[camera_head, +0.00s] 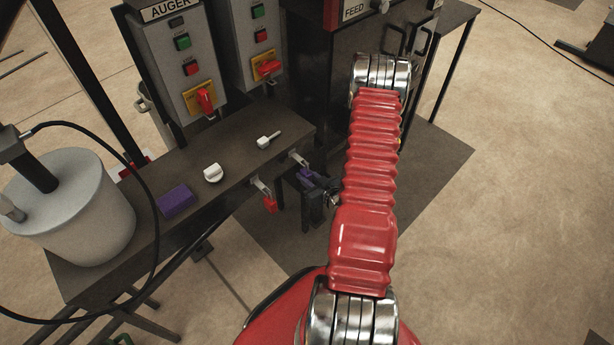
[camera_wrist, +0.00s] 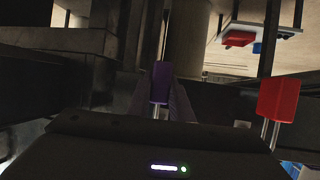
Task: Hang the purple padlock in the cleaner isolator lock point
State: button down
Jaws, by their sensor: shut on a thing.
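The purple padlock (camera_head: 306,174) is in my gripper (camera_head: 312,182), just below a pale metal lock point (camera_head: 298,158) on the front edge of the bench. In the wrist view the purple padlock (camera_wrist: 161,82) sits between my gripper's fingers (camera_wrist: 162,104), its shackle partly visible. My gripper is shut on it. I cannot tell whether the shackle passes through the lock point. A red padlock (camera_head: 270,204) hangs from another lock point (camera_head: 261,185) to the left. The red padlock also shows right of the purple one in the wrist view (camera_wrist: 278,98).
On the bench (camera_head: 235,155) lie a purple block (camera_head: 175,200), a white knob-like piece (camera_head: 213,173) and a pale handled piece (camera_head: 268,140). A grey drum (camera_head: 85,215) stands left. The AUGER panel (camera_head: 180,70) and another panel (camera_head: 250,40) stand behind. Open floor lies right.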

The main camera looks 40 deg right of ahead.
aim_at(311, 177)
jog(key=shift+r, duration=0.9)
jog(key=shift+s, duration=1.6)
dwell(0.4)
jog(key=shift+s+d, duration=0.1)
jog(key=shift+s, duration=1.5)
jog(key=shift+r, duration=0.1)
